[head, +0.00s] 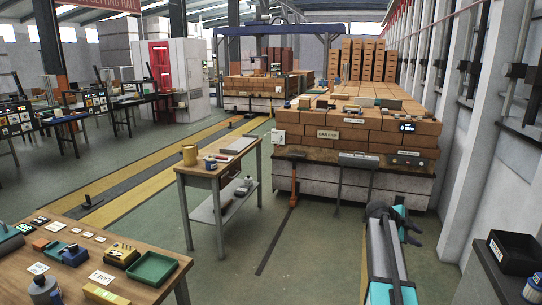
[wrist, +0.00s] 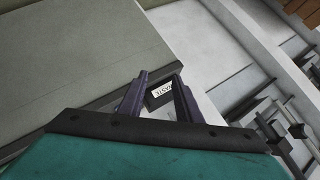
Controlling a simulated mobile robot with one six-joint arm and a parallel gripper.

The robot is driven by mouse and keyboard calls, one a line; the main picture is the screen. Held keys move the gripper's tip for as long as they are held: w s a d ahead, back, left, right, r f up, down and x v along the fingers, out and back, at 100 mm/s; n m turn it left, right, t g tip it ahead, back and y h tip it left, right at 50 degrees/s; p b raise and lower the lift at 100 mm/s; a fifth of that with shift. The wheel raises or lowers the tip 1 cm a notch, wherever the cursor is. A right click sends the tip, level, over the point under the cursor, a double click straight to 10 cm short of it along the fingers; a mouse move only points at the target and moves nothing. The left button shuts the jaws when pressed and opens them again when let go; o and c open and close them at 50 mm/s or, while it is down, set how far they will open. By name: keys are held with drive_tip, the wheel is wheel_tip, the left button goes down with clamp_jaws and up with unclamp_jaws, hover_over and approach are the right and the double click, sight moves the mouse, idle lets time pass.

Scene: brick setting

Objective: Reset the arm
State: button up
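My gripper (wrist: 160,77) shows in the wrist view with its two dark fingers apart and nothing held between them. Beyond the fingers, a small dark object with a white label (wrist: 162,91) that seems to read "WASTE" shows in the gap; the fingers hide part of it. In the head view my teal and grey arm (head: 385,255) stands at the lower right.
A black bin (head: 515,252) stands on a dark surface at the right edge. A brick stack (head: 345,125) on a large bench is behind my arm. A small table (head: 219,167) and a wooden table (head: 165,281) stand left. Open green floor (head: 285,260) lies between.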

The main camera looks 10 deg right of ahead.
drive_tip(key=s+a+f+n+y, duration=0.2)
drive_tip(key=s+a+f+n, duration=0.15)
drive_tip(key=a+f, duration=0.9)
drive_tip(key=s+a+f+n+y, duration=0.2)
drive_tip(key=a+f+n, duration=0.2)
drive_tip(key=a+f, duration=0.9)
drive_tip(key=s+a+f+n+g+y, duration=0.1)
drive_tip(key=s+a+f+n, duration=0.1)
drive_tip(key=s+a+f, duration=0.5)
drive_tip(key=s+a+f+n+g+y, duration=0.1)
drive_tip(key=s+a+f+n+g, duration=0.15)
drive_tip(key=s+f, duration=0.45)
drive_tip(key=s+a+f+n+g+y, duration=0.1)
drive_tip(key=s+a+f+n+y, duration=0.1)
drive_tip(key=s+a+f+n, duration=0.2)
drive_tip(key=s+a+f+n+g+y+b, duration=0.1)
drive_tip(key=s+a+f+n, duration=0.3)
drive_tip(key=s+a+n, duration=0.7)
drive_tip(key=shift+s+a+g+y, duration=0.45)
drive_tip(key=shift+s+a+y, duration=0.5)
drive_tip(key=shift+s, duration=3.1)
